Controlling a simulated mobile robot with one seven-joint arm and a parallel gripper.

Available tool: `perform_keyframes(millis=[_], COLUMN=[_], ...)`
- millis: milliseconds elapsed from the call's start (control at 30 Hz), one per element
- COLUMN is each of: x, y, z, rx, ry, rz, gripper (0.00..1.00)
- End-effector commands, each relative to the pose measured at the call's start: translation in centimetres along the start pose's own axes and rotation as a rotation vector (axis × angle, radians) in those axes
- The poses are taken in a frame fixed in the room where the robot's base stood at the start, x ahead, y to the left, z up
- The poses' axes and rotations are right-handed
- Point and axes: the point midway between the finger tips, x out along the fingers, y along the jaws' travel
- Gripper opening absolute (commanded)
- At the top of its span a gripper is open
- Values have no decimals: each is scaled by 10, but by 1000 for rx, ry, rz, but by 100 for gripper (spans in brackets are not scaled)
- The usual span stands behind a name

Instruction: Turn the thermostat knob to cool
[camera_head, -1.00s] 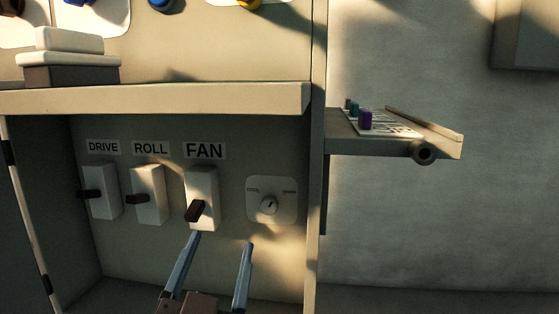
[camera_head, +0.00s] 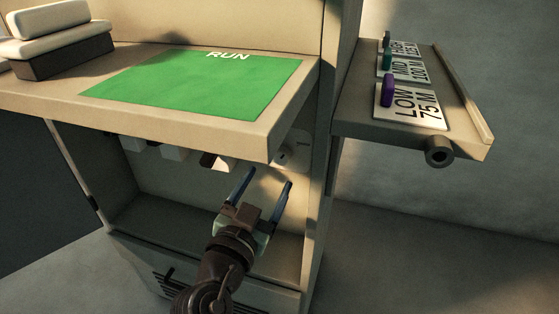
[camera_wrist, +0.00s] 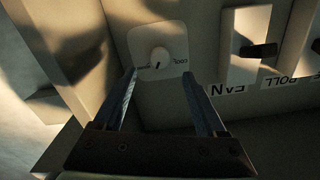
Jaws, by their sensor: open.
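The thermostat knob (camera_wrist: 159,57) is a small round pale dial with a dark pointer mark. It sits on a white plate (camera_wrist: 145,38) on the back panel; the wrist view is upside down, with COOL lettering right of the knob. In the wrist view the knob lies beyond and between the fingertips, apparently untouched.
The FAN switch (camera_wrist: 241,51) and other lever switches stand beside the plate. A shelf with a green RUN mat (camera_head: 200,85) overhangs the recess. A side shelf (camera_head: 365,128) with coloured pegs and labels juts out at right. The cabinet side wall (camera_wrist: 85,35) is close to the knob.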

Motion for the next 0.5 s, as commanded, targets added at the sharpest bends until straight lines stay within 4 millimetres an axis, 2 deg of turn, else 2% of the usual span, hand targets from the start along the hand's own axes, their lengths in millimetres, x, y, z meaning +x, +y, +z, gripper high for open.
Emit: perform_keyframes(millis=[33, 200, 300, 500], x=[12, 44, 57, 71], y=[1, 1, 1, 1], z=[0, 0, 0, 0], rx=[0, 0, -1, 0], ry=[4, 3, 2, 1], rz=[2, 2, 1, 0], gripper=[74, 74, 74, 74])
